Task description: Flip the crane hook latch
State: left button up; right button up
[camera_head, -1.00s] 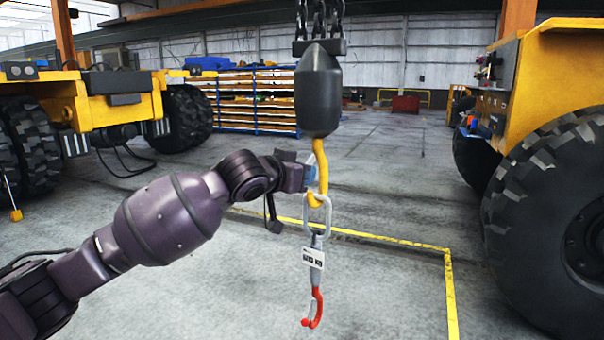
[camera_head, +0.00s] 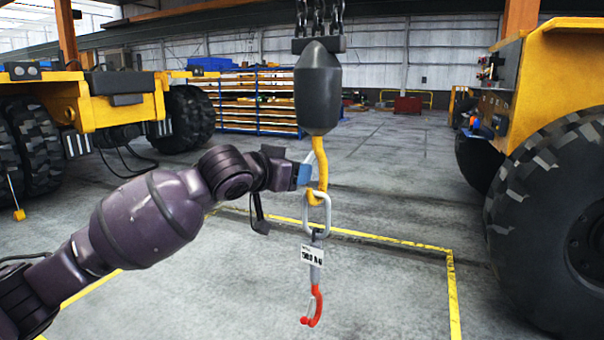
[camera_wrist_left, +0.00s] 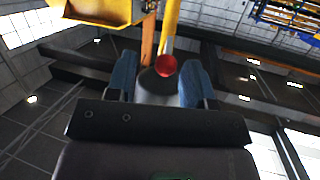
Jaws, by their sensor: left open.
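The crane hook (camera_head: 321,165) is yellow and hangs below a dark hook block (camera_head: 318,90). A thin pale strip, which looks like the latch (camera_head: 309,158), shows at the left of the hook's opening. My left gripper (camera_head: 305,174) is at the hook's left side, with blue fingertips close to it; contact is hard to tell. In the left wrist view the gripper (camera_wrist_left: 160,75) is open, its blue fingers apart. A red round knob (camera_wrist_left: 165,66) shows between them, in front of the yellow hook (camera_wrist_left: 171,28). My right gripper is not in view.
A grey link (camera_head: 316,212) hangs on the hook, with a tagged grey strap and a small red hook (camera_head: 315,306) below. Large yellow vehicles stand left and right. Blue shelving (camera_head: 250,98) is behind. The floor around the hook is clear.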

pick_arm(q)
jog(key=b+v, duration=0.1)
jog(key=v, duration=0.6)
jog(key=shift+c, duration=0.5)
